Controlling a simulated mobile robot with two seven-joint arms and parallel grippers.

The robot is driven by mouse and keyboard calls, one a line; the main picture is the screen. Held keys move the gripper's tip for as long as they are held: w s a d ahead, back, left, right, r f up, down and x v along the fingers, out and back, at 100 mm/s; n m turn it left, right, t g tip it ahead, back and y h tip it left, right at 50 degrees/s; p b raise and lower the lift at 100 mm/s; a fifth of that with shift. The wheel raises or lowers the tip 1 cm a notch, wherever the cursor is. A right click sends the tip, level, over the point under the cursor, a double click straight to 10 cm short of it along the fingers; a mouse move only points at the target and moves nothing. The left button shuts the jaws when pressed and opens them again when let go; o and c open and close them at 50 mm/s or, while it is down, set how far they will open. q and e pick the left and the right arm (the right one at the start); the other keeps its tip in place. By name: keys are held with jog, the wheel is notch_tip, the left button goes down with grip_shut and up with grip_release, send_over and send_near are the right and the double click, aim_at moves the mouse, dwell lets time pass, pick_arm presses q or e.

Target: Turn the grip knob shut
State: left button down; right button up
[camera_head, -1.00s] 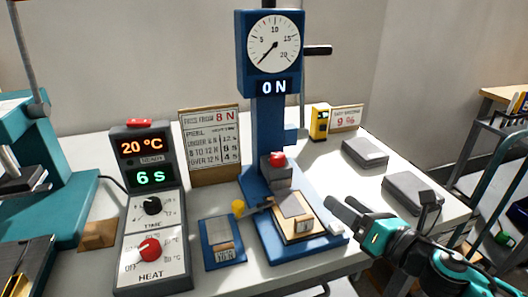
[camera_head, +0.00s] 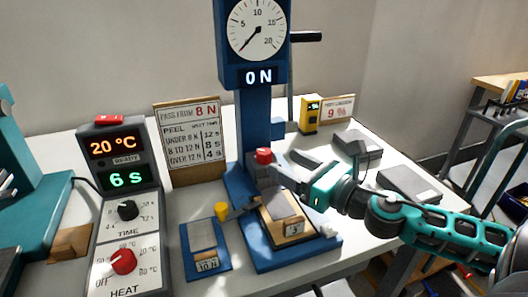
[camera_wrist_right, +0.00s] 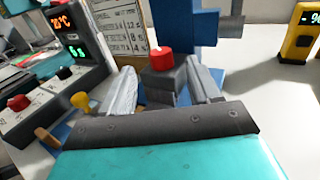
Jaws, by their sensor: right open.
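The grip knob (camera_head: 263,155) is red and sits on a dark grey block on the base of the blue tester (camera_head: 256,130). It also shows in the right wrist view (camera_wrist_right: 161,58), ahead of and between the two fingers. My right gripper (camera_head: 277,163) is open and reaches in from the right; its fingertips are close to the knob and its block. In the right wrist view my right gripper (camera_wrist_right: 160,80) has one finger to each side of the block, with nothing visibly held. Contact with the knob cannot be told. My left gripper is out of view.
A heat box (camera_head: 125,215) with red and black knobs stands left. A yellow-knobbed arm (camera_head: 222,210) and a blue plate (camera_head: 205,250) lie left of the tester base. A yellow meter (camera_head: 310,114) and grey blocks (camera_head: 408,184) are at the right. The dial post rises behind the knob.

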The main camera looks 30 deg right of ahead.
aim_at(271, 156)
jog(key=shift+x, duration=3.7)
